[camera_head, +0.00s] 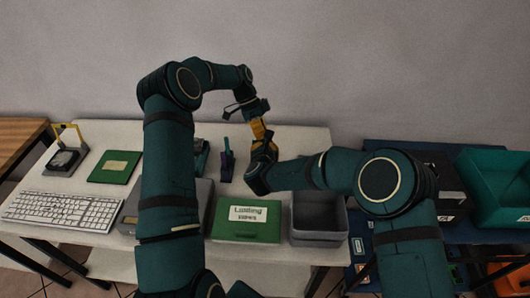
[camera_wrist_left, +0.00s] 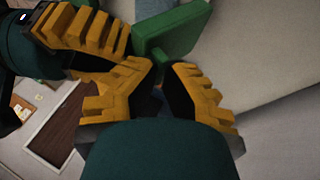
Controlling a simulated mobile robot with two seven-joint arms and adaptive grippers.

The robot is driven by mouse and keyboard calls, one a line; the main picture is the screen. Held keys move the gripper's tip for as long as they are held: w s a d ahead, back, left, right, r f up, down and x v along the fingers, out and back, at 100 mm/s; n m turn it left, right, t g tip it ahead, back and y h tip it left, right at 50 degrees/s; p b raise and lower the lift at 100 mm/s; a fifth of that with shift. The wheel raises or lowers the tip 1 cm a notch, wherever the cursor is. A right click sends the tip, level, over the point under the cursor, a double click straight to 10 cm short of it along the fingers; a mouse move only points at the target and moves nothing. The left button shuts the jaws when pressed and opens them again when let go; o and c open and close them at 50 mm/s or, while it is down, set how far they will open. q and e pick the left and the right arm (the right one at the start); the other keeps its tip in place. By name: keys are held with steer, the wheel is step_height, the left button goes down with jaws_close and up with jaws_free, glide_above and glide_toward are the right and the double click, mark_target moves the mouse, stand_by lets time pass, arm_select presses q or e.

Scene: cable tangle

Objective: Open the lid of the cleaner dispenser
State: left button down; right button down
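I cannot clearly make out the cleaner dispenser. A dark unit with a raised yellow frame (camera_head: 66,158) stands at the table's left end, apart from both grippers; I cannot tell whether it is the dispenser. My left gripper (camera_head: 257,126) is above the back of the table, close over my right gripper (camera_head: 262,158). In the left wrist view, the ridged yellow fingers of my left gripper (camera_wrist_left: 164,80) show a narrow gap. A green block (camera_wrist_left: 170,34) appears by their tips; whether it is held is unclear. Another yellow finger, at upper left, seems to be my right gripper's. Its grip is hidden.
A white table (camera_head: 110,238) carries a keyboard (camera_head: 65,210), a flat green box (camera_head: 115,167), a labelled green box (camera_head: 246,220), an open grey bin (camera_head: 319,216) and a dark upright holder (camera_head: 227,165). A teal crate (camera_head: 495,185) stands at right. A wall is behind.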

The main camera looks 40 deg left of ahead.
arm_select(q)
steer(key=c, duration=1.1)
jaws_free()
steer(key=shift+s+a+f, duration=0.1)
steer(key=shift+s+f, duration=0.05)
steer(key=shift+f, duration=0.55)
arm_select(e)
steer(key=shift+w, duration=0.15)
